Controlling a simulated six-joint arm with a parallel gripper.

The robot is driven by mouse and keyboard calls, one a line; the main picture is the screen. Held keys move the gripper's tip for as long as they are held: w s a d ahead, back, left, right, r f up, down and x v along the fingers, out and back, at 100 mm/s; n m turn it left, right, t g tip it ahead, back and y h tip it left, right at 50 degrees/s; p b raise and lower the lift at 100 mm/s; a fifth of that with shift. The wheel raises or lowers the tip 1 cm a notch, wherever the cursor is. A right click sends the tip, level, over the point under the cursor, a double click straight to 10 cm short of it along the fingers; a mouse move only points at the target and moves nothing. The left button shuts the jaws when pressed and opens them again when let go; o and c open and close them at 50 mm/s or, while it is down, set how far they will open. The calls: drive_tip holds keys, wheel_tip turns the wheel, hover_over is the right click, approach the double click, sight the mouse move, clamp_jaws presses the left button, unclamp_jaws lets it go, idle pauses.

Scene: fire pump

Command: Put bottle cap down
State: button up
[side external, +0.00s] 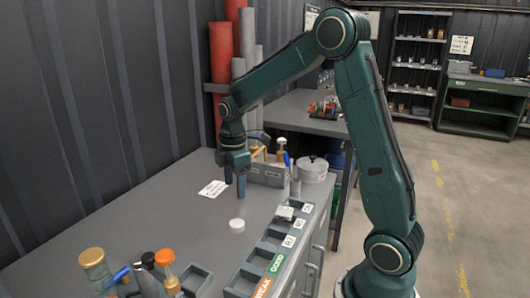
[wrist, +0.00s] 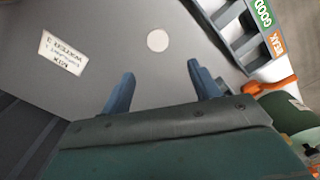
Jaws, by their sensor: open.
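A small white round bottle cap (side external: 237,225) lies on the grey workbench top. It also shows in the wrist view (wrist: 158,40) as a pale disc, ahead of the fingertips and between their lines. My gripper (side external: 235,192) is open, its blue fingers pointing down above the bench, behind the cap in the side view. In the wrist view both fingers (wrist: 160,75) are spread with nothing between them. The cap is apart from the fingers.
A printed card (side external: 213,189) lies left of my gripper. A compartment tray labelled GOOD and WEAK (side external: 262,260) runs along the bench's right edge. Bottles with gold and orange caps (side external: 166,268) stand at the front. A round lidded pot (side external: 313,169) stands behind. Bench around the cap is clear.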

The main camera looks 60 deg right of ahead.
drive_tip(key=s+a+r+m+t, duration=0.1)
drive_tip(key=s+a+r+m, duration=0.2)
drive_tip(key=s, duration=0.4)
drive_tip(key=s+a+r+m+t, duration=0.2)
drive_tip(key=s+a+r+m, duration=0.2)
drive_tip(key=s, duration=0.3)
drive_tip(key=s+a+r+m+t, duration=0.2)
drive_tip(key=s+a+r+m, duration=0.2)
drive_tip(key=s, duration=0.4)
drive_tip(key=shift+a+r, duration=0.25)
drive_tip(key=shift+r, duration=0.1)
